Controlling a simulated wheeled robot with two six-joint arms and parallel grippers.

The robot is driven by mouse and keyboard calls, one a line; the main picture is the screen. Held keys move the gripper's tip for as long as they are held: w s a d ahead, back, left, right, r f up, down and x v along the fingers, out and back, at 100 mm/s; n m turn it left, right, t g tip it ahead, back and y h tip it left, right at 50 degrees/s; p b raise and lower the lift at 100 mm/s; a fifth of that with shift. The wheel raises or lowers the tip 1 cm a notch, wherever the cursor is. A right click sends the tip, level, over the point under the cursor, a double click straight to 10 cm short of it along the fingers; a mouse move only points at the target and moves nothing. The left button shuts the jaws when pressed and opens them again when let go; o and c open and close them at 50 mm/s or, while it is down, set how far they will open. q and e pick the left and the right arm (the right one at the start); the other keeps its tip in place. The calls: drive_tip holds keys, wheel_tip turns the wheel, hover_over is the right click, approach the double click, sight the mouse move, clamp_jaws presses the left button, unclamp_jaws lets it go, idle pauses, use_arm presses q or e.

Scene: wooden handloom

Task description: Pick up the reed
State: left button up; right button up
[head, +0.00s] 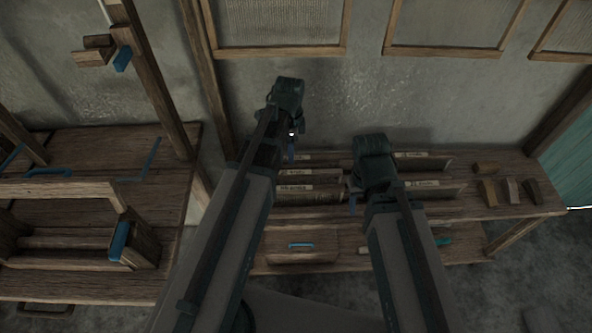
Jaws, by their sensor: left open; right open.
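Several long, flat, reed-like pieces with pale labels lie in rows on the wooden bench; one row (432,187) shows right of my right arm, and a labelled end (296,188) shows between my arms. I cannot tell which of them is the reed. My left gripper (291,152) is open above the back left part of these rows. My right gripper (353,200) is open over the middle of the rows. Neither gripper visibly holds anything. My arms hide parts of the rows and much of both grippers.
The wooden loom (90,190) stands at the left, with blue-ended parts. A drawer (302,245) with a blue handle is under the bench. Small wooden blocks (512,190) sit at the bench's right end. Framed panels (445,25) hang on the wall behind.

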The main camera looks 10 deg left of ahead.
sight(292, 168)
use_arm(q)
drive_tip(key=shift+d+f+b, duration=0.15)
drive_tip(key=shift+f+b, duration=1.6)
drive_tip(key=shift+f, duration=0.15)
drive_tip(key=shift+d+f+b, duration=0.1)
drive_tip(key=shift+f+b, duration=1.65)
drive_tip(key=shift+f, duration=0.1)
drive_tip(key=shift+r, duration=0.1)
clamp_jaws()
